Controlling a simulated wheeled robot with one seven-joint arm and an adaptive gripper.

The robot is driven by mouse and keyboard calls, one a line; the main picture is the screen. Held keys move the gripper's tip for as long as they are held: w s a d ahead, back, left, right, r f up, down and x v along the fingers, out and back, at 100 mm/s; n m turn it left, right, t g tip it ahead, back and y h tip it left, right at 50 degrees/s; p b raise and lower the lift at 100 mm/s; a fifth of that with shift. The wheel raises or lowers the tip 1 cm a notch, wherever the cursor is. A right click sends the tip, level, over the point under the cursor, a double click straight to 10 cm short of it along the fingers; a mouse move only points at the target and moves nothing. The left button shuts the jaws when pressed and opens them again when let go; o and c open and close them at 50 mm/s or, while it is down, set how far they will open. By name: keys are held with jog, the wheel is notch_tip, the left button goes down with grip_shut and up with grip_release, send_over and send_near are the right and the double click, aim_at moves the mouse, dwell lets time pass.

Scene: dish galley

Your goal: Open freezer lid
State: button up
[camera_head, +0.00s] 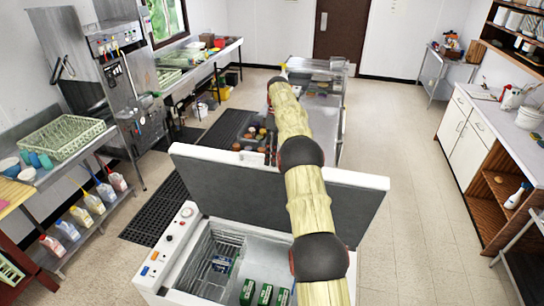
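The white chest freezer (158,268) stands at the bottom centre, with a control panel on its left rim. Its freezer lid (228,183) is raised, tilted up at the back, with its grey inner face towards me. The freezer's inside shows in part. My arm reaches over the freezer and crosses in front of the lid's right half. Dark slender parts that look like my gripper (270,154) show at the lid's top edge, left of my arm. I cannot tell whether they touch the lid or how far apart the fingers are.
Inside the freezer are a wire basket (214,262) and several green boxes (265,294). A metal table (322,100) stands behind the lid. A bottle rack and dish rack (62,137) line the left; a white cabinet (463,130) stands right. The floor (410,215) right of the freezer is clear.

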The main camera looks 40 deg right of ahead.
jog(key=shift+w+a+r, duration=0.1)
jog(key=shift+a+r, duration=0.05)
jog(key=shift+r, duration=0.05)
